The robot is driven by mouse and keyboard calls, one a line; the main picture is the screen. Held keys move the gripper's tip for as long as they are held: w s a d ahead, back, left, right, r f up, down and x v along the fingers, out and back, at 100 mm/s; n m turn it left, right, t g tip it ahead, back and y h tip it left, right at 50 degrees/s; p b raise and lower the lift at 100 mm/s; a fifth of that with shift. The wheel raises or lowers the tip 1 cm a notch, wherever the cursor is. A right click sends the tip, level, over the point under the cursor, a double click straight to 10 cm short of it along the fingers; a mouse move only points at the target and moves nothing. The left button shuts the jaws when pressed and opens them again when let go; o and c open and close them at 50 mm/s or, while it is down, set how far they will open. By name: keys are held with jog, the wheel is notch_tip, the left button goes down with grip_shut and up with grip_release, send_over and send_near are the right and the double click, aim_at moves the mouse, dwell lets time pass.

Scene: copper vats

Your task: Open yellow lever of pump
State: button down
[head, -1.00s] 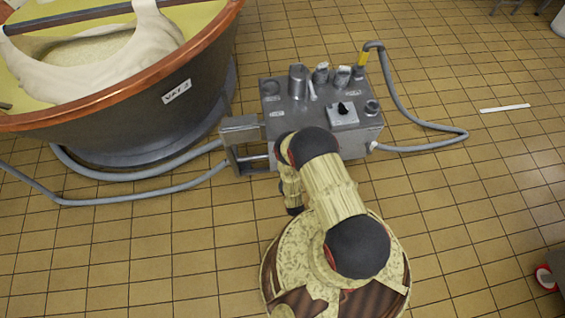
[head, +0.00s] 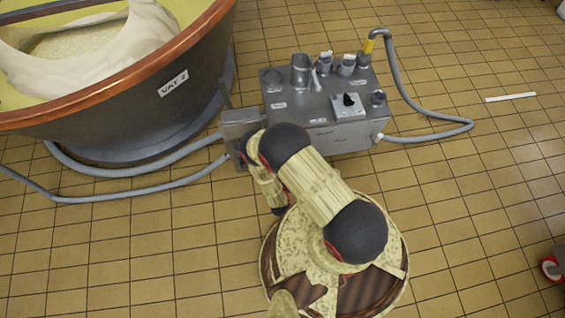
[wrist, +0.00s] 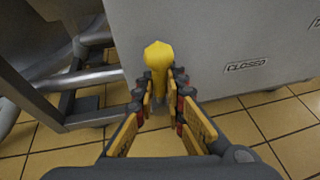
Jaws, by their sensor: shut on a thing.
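The yellow lever (wrist: 158,57) stands in front of the grey side of the pump cart in the wrist view. My gripper (wrist: 162,92) is shut on the lever, with one finger on each side of it. A label reading "CLOSED" (wrist: 247,65) is on the grey panel to the right of the lever. In the head view the pump (head: 322,105) is a grey metal cart beside the vat. The lever and my gripper are hidden there behind my arm, near the cart's left end.
The copper-rimmed vat (head: 130,105) labelled "VAT 2" stands at the left. Grey hoses (head: 130,195) run across the floor from the vat side, and another hose (head: 430,136) loops right of the pump. Tools and cups stand on the cart's top. Open tiled floor lies at right.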

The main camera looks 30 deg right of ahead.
dwell(0.3)
jog(key=c, duration=1.8)
grip_release()
jog(key=shift+c, duration=0.2)
jog(key=shift+r, duration=4.95)
